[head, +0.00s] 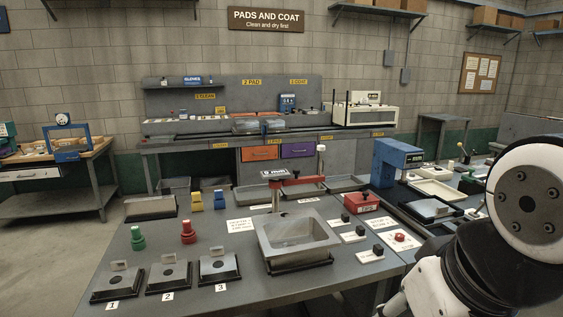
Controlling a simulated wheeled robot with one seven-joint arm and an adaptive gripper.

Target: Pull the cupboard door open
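No cupboard door can be clearly picked out in the head view. Under the back bench (160,148) there is an orange front (259,153) and, to its right, a purple front (297,150); both look closed. A grey unit lies around and below them, partly hidden by things on the near table. I cannot tell whether any of its panels is a hinged door. My arm shows at the lower right, well apart from these fronts. My gripper is out of view.
The near grey table (210,255) holds a sink basin (297,240), numbered plates, red and green knobs and small switch blocks. A blue machine (395,160) stands at the right. A wooden bench (50,163) is at the left. The floor between the benches is clear at left.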

